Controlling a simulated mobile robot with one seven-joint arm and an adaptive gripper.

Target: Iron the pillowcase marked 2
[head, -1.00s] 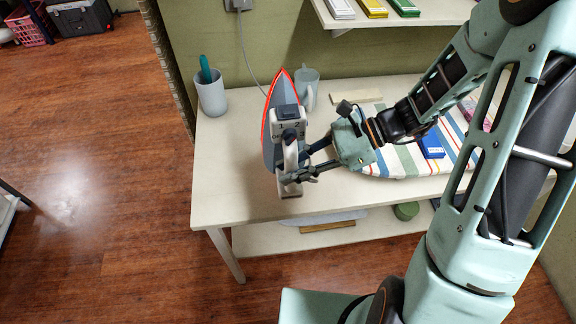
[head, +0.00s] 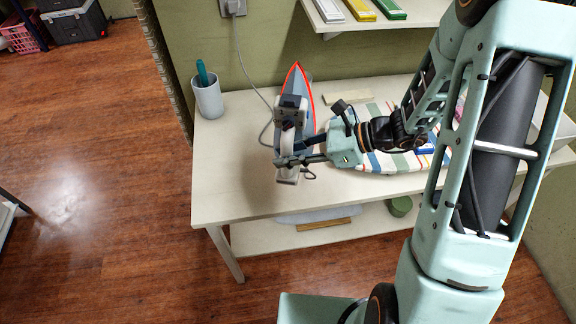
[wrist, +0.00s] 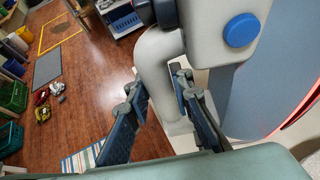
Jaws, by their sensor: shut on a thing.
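The iron (head: 302,92) is grey-blue with a red rim and a white handle, above the left part of the white table (head: 230,180). Its tip points up in the head view; I cannot tell whether its heel touches the table. My gripper (head: 287,154) is shut on its handle. In the wrist view, the iron's pale body (wrist: 215,45) with a blue button fills the upper right, and my gripper's fingers (wrist: 158,82) are at either side of the handle. A striped ironing surface (head: 380,162) lies to the right, partly behind my arm. I cannot make out a pillowcase marked 2.
A cup with a teal-handled thing (head: 208,98) stands at the table's back left. A grey cord (head: 245,65) runs from the wall outlet toward the iron. A shelf (head: 345,22) with colored boxes hangs above. A green round object (head: 400,206) is on the lower shelf.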

